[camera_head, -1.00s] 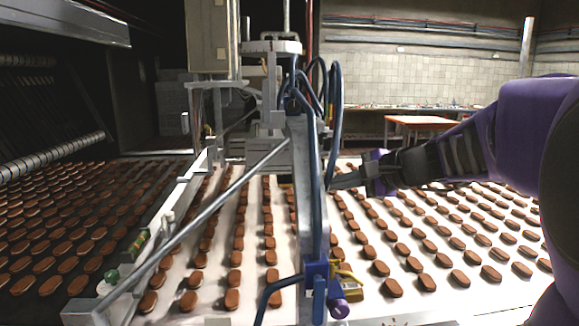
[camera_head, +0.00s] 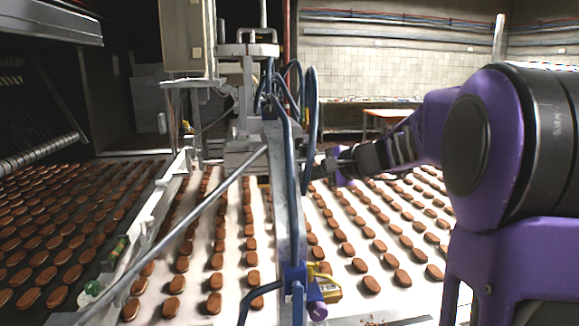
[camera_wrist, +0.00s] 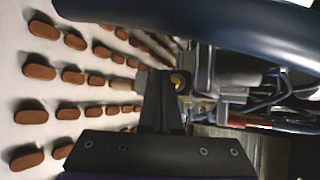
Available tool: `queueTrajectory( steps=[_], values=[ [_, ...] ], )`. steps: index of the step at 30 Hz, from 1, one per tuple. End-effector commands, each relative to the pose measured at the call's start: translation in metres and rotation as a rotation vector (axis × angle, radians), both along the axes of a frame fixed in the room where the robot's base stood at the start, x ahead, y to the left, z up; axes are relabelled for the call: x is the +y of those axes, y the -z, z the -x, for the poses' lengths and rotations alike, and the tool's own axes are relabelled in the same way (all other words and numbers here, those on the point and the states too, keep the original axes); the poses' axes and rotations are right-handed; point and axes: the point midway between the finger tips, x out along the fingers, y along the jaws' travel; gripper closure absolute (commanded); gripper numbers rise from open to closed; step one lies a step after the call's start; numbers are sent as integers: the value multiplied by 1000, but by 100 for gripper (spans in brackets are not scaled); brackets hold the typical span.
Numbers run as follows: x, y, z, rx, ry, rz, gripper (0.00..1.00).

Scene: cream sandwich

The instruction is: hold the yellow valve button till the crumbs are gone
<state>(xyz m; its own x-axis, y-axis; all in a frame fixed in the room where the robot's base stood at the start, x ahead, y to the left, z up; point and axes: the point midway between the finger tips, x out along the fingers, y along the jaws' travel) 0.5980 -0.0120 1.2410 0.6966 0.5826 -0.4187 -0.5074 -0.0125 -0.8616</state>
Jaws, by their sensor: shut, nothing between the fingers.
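A round yellow button (camera_wrist: 177,80) shows in the wrist view, at the tips of my gripper's dark fingers (camera_wrist: 160,76). The fingers are shut and empty. They look very close to the button; I cannot tell whether they press it. In the head view my gripper (camera_head: 322,168) reaches in from the right to the machine's upright frame, and its tips are partly hidden there. The button cannot be made out in that view. Small brown crumbs (camera_head: 374,322) lie on a pale plate at the bottom edge of the head view.
Rows of brown biscuits (camera_head: 370,284) cover the white belt. A metal frame with blue hoses (camera_head: 312,120) stands over it. A dark hose (camera_wrist: 200,25) crosses close above my fingers in the wrist view.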

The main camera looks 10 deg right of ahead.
Motion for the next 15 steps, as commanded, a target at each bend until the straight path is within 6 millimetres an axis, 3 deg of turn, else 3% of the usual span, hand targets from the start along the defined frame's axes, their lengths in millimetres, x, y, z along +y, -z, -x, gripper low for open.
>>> queueTrajectory(
  steps=[6,15],
  values=[
    [0,0,-11,0,0,0,100],
    [0,0,-11,0,0,0,100]
  ],
)
